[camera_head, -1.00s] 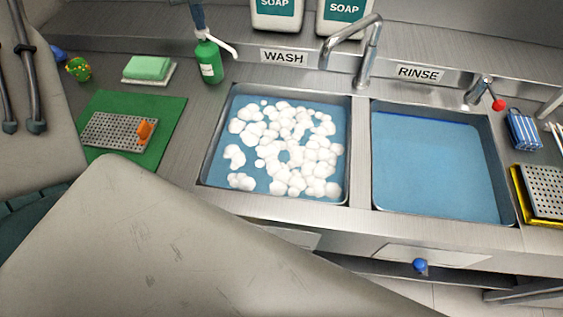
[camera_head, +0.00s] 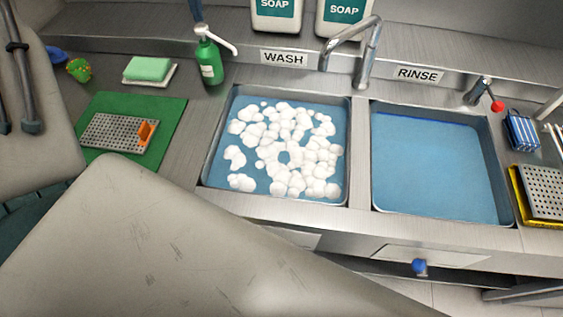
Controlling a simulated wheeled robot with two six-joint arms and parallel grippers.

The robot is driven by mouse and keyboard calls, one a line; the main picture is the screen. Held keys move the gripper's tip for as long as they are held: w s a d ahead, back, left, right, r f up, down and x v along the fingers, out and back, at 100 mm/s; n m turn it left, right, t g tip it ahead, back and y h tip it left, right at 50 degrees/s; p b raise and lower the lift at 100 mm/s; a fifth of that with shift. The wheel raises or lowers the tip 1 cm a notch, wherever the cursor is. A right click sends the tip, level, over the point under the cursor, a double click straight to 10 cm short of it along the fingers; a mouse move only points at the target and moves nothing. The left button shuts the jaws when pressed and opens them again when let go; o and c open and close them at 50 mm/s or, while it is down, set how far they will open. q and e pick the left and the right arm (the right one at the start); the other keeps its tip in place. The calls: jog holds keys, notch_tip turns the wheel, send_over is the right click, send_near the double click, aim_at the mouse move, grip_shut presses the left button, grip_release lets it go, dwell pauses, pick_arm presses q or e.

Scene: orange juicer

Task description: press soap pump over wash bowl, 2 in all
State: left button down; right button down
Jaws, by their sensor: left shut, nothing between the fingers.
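The green soap bottle (camera_head: 209,66) stands upright on the counter behind the wash bowl's left corner. Its white pump spout (camera_head: 220,38) points right toward the bowl. My left gripper (camera_head: 196,15) shows only as a narrow dark tip at the top edge, shut and empty, just above the pump head. Whether it touches the head is hard to tell. The wash bowl (camera_head: 212,152) is a sunken steel basin with blue water and white foam clumps, under the WASH label (camera_head: 284,57). My right gripper is not in view.
The rinse basin (camera_head: 435,165) is right of the wash bowl, with a faucet (camera_head: 370,55) behind. Two large soap jugs (camera_head: 343,14) stand at the back. A green sponge (camera_head: 148,68) and a green mat (camera_head: 165,130) with a grey grater lie left. My grey arm links cover the lower left.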

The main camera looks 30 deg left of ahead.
pick_arm(q)
jog(key=shift+r+p, duration=0.4)
jog(key=shift+r, duration=2.6)
